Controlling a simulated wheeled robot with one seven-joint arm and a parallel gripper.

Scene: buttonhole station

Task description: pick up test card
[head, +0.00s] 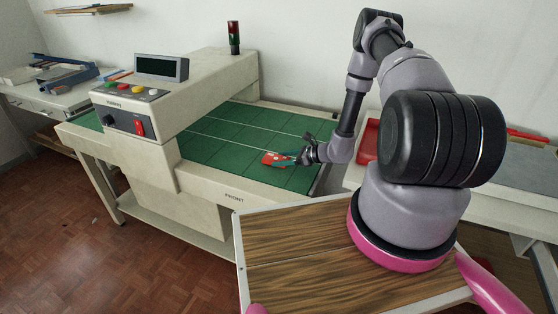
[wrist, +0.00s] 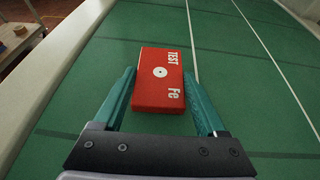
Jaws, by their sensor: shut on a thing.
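The test card (wrist: 160,95) is a flat red block with white "TEST" and "Fe" lettering and a white spot with a dark centre. It lies between the two teal fingers of my gripper (wrist: 160,74) in the wrist view. In the head view the red card (head: 270,159) shows at the fingertips of my gripper (head: 284,160), over the green belt (head: 225,150). My gripper is shut on the card. I cannot tell whether the card still touches the belt.
The belt runs through a cream machine housing (head: 165,95) with a display and buttons. A signal light (head: 234,38) stands on it. A red tray (head: 368,140) sits right of the belt, partly behind my arm. The belt around the card is clear.

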